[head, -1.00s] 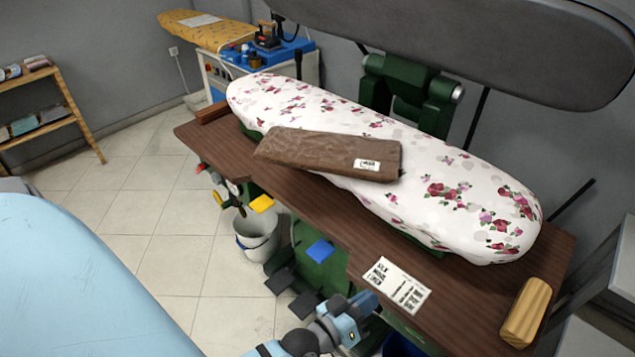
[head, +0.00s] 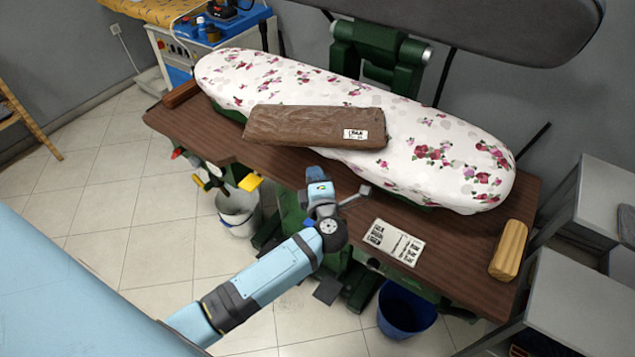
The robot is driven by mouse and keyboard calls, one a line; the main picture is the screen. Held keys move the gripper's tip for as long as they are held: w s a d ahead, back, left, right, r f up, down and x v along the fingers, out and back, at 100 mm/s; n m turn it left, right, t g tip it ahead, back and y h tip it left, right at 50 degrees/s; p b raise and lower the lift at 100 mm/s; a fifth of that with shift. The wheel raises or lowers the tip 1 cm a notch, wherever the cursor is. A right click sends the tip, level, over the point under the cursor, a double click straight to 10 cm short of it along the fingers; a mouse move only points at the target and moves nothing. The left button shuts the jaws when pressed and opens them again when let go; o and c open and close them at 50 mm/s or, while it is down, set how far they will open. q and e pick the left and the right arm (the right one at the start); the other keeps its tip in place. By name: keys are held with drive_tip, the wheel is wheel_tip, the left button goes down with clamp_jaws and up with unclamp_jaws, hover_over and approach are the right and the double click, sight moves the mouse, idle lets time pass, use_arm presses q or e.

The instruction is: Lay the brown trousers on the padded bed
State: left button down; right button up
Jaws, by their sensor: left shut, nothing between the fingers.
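The brown trousers (head: 290,125) are a folded bundle with a white printed tag at the right end. They lie across the front of the padded bed (head: 450,165), which has a white cover with pink and red flowers. Their left part reaches over the bed's front edge, above the brown wooden table. My left gripper (head: 363,191) is shut and empty, in front of the bed and below the tag end of the trousers, apart from them. Its fingers are small and partly hidden by the wrist. My right gripper is not in view.
A printed card (head: 394,242) and a wooden block (head: 508,250) lie on the brown table (head: 455,262). The grey upper press plate (head: 480,25) hangs raised behind the bed. A white bucket (head: 238,212) and a blue bin (head: 405,308) stand below. Grey shelves are at right.

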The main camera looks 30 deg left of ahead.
sight(330, 147)
use_arm(q)
drive_tip(key=w, duration=0.2)
drive_tip(key=w+a, duration=0.1)
drive_tip(key=w, duration=0.1)
drive_tip(key=w+a+p, duration=0.1)
drive_tip(key=w, duration=0.1)
drive_tip(key=shift+w+a, duration=0.15)
drive_tip(key=shift+a, duration=0.1)
drive_tip(key=shift+w, duration=0.35)
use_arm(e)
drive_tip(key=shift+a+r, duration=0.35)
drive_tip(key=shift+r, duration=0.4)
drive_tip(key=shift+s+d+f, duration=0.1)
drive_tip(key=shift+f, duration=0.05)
use_arm(q)
drive_tip(key=w, duration=0.4)
drive_tip(key=shift+w+d, duration=0.1)
drive_tip(key=shift+d, duration=0.15)
drive_tip(key=shift+a, duration=0.1)
